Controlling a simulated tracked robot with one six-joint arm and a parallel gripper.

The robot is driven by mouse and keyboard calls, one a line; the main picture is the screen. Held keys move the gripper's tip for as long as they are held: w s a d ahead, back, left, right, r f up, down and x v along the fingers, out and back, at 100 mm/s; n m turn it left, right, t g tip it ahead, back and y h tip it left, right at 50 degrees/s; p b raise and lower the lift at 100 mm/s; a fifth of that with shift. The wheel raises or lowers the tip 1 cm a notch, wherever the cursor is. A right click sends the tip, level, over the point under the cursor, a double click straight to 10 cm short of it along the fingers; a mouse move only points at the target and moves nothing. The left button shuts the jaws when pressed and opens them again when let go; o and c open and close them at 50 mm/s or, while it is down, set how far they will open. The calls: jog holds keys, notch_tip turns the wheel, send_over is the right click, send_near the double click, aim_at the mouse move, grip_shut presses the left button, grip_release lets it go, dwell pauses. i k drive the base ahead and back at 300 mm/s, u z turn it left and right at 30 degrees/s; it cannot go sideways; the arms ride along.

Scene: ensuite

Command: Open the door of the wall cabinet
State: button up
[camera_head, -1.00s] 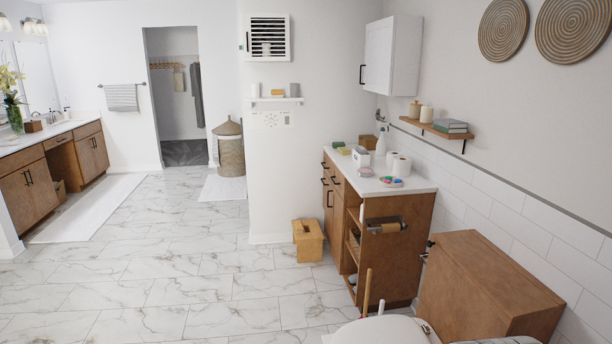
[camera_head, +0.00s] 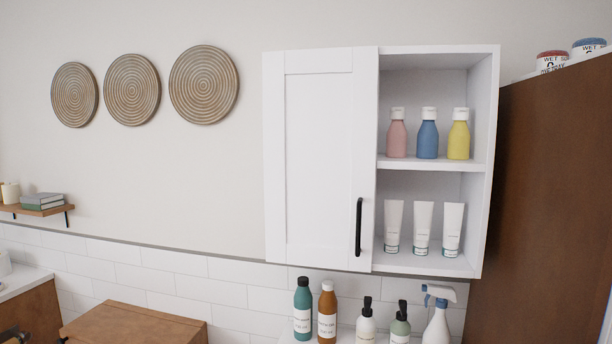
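A white wall cabinet (camera_head: 490,160) hangs right of centre. Its white panel door (camera_head: 318,160) covers the left half, flush with the front. A black vertical bar handle (camera_head: 359,227) sits low near the door's right edge. The right half is uncovered. Its upper shelf holds a pink bottle (camera_head: 397,138), a blue bottle (camera_head: 428,139) and a yellow bottle (camera_head: 458,139); below stand three white tubes (camera_head: 423,228). What lies behind the door is hidden. My gripper is not in view.
Below the cabinet stand a teal bottle (camera_head: 303,313), a brown bottle (camera_head: 327,315), two pump bottles and a spray bottle (camera_head: 437,318). A tall brown cabinet (camera_head: 550,200) is close on the right. A wooden box top (camera_head: 135,322) is lower left.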

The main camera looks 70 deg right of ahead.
aim_at(320, 105)
jog(key=z, duration=1.95)
jog(key=k, duration=0.5)
jog(key=z, duration=0.25)
jog(key=i, duration=0.5)
